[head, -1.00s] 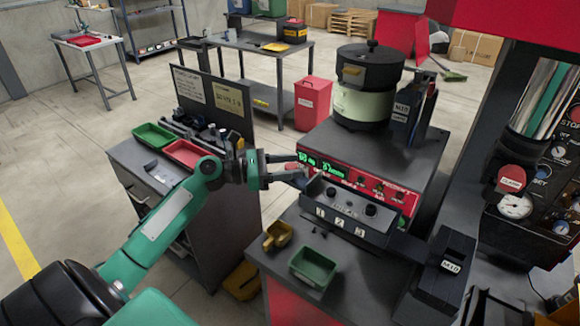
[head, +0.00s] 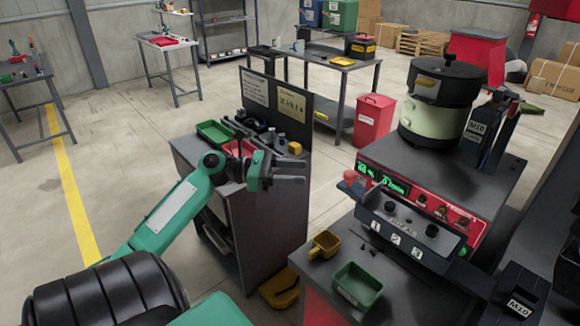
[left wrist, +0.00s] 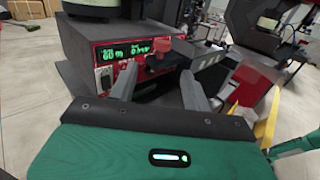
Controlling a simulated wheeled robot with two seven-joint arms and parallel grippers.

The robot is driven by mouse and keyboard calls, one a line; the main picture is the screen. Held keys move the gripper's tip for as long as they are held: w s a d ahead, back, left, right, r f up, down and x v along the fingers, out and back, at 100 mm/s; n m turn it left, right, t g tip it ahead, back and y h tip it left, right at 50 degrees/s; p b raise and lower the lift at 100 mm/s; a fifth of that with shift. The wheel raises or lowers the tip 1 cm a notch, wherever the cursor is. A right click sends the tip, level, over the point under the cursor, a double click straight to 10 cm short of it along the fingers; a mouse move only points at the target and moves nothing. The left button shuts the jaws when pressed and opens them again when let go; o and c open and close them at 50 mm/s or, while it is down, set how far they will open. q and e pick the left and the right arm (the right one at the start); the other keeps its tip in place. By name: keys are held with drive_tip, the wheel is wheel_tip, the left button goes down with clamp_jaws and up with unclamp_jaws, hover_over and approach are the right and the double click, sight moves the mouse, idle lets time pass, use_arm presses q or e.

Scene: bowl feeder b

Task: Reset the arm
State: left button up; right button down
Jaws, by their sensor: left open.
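My left gripper (head: 289,171) is open and empty in the head view. It is held in the air above the right edge of the grey cabinet, left of the bowl feeder (head: 440,115) and apart from it. My green left arm reaches it from the lower left. In the left wrist view the two fingers (left wrist: 158,88) are spread apart, pointing towards the feeder's red control panel (left wrist: 125,52) with its green display. My right gripper does not show in the head view.
The cabinet holds a green tray (head: 214,133) and a partly hidden red tray. A red waste bin (head: 374,120) stands behind. Floor at the left is clear.

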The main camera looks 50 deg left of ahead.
use_arm(q)
drive_tip(key=shift+s+a, duration=0.3)
drive_tip(key=shift+a, duration=0.05)
idle(0.4)
